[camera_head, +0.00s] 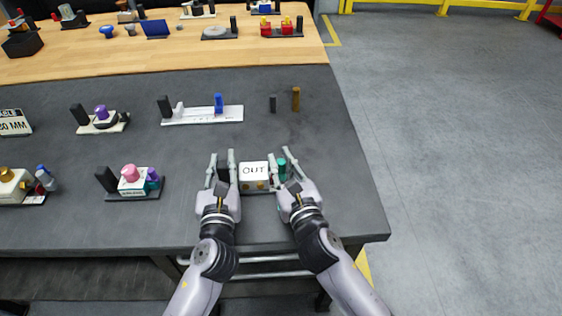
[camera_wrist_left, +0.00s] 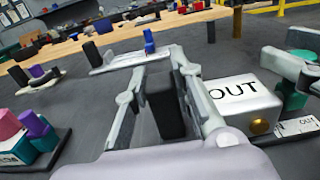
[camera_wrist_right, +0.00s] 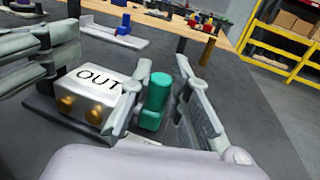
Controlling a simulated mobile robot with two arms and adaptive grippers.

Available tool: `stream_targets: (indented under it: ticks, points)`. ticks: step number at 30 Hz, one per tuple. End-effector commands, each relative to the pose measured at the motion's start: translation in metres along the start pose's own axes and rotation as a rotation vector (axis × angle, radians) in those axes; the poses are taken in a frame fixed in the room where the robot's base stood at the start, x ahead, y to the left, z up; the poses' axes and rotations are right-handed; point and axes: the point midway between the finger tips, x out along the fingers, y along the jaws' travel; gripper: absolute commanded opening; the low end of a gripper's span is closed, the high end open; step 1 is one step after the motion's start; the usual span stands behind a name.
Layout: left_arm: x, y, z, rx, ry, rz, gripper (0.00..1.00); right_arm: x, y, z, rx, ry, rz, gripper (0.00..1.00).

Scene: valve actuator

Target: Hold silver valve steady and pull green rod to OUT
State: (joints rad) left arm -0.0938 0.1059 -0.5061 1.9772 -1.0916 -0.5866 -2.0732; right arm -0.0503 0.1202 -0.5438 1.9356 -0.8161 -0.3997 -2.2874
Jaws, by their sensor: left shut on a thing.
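The silver valve (camera_head: 254,171) is a pale silvery block marked OUT on top, with brass fittings on its front. It stands on a dark base near the table's front edge. A black upright post (camera_wrist_left: 163,106) stands at its left end. My left gripper (camera_head: 222,160) is shut on this post. The green rod (camera_wrist_right: 157,94) stands upright at the valve's right side, and a white OUT label (camera_wrist_left: 296,127) lies by its foot. My right gripper (camera_head: 284,160) is open, with one finger on each side of the green rod and a gap visible on the right.
A white slider fixture with a blue peg (camera_head: 203,115) stands behind. A pink-knobbed device (camera_head: 131,184) stands to the left. Brown (camera_head: 296,99) and dark (camera_head: 273,104) pegs stand behind the right gripper. The table's right edge is near; grey table right of the gripper is clear.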

Motion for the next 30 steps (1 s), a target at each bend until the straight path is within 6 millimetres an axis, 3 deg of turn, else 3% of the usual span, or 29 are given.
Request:
stream_targets:
  ticks: [6,23,30]
  points:
    - [-0.001,0.000,-0.005,0.001,0.010,0.001,0.00,0.000,0.000,-0.001,0.000,0.000,0.000,0.00]
    - [-0.001,0.000,-0.005,0.001,0.010,0.001,0.00,0.000,0.000,-0.001,0.000,0.001,0.001,0.00]
    - [-0.001,0.001,-0.005,0.001,0.010,0.002,0.00,-0.008,-0.029,-0.002,-0.006,0.002,-0.001,0.00]
